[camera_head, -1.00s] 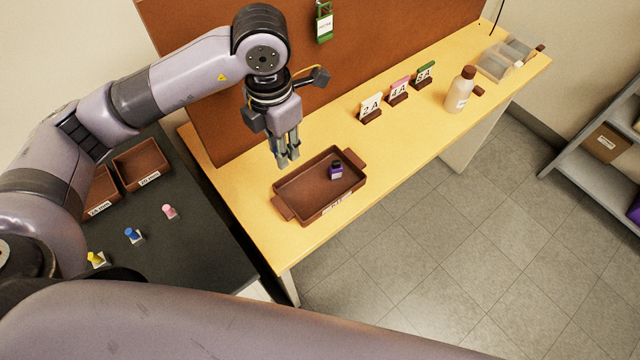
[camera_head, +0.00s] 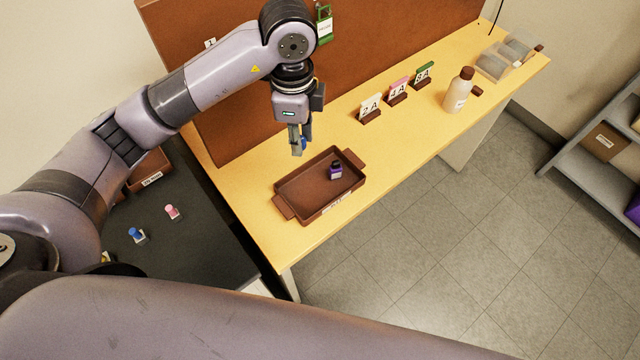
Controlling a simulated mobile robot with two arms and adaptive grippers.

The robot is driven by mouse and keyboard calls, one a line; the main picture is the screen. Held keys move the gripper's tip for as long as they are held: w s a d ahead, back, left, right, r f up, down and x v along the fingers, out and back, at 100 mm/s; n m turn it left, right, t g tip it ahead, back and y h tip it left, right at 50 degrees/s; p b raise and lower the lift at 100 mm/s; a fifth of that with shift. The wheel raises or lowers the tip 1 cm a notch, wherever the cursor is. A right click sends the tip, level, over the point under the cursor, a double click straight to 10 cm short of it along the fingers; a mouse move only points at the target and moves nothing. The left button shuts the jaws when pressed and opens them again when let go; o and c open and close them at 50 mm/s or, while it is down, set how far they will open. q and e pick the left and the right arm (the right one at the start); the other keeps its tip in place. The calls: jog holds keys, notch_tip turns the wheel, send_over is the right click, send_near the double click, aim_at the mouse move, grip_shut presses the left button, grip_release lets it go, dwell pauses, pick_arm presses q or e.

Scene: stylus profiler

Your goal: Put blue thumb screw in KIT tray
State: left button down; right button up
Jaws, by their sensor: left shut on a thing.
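My left gripper (camera_head: 299,146) points down above the back edge of the brown KIT tray (camera_head: 283,205). It is shut on a small blue thing (camera_head: 304,143), which I take to be the blue thumb screw. The fingers hide most of it, so its shape is unclear. The tray lies on the yellow bench, with a label on its front and a handle at each end. The rest of the tray floor is bare. My right gripper is out of view.
On the dark table are a blue piece (camera_head: 137,235), a pink piece (camera_head: 172,211) and a brown bin (camera_head: 150,170). Card stands (camera_head: 370,109), a brown-capped bottle (camera_head: 458,90) and clear boxes (camera_head: 493,65) line the bench further right. A brown panel (camera_head: 390,40) rises behind.

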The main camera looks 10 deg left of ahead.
pick_arm(q)
jog(key=shift+n, duration=0.4)
jog(key=shift+f, duration=0.3)
notch_tip(320, 180, down, 8)
jog(key=f+b, duration=0.1)
jog(key=b, duration=0.1)
jog(key=p, duration=0.1)
send_over(304, 198)
notch_tip(304, 198, down, 6)
jog(key=shift+r, duration=0.25)
notch_tip(304, 198, down, 5)
jog(key=shift+r+p, duration=0.15)
jog(key=shift+p, duration=0.3)
jog(key=shift+w, duration=0.1)
jog(key=shift+f, duration=0.2)
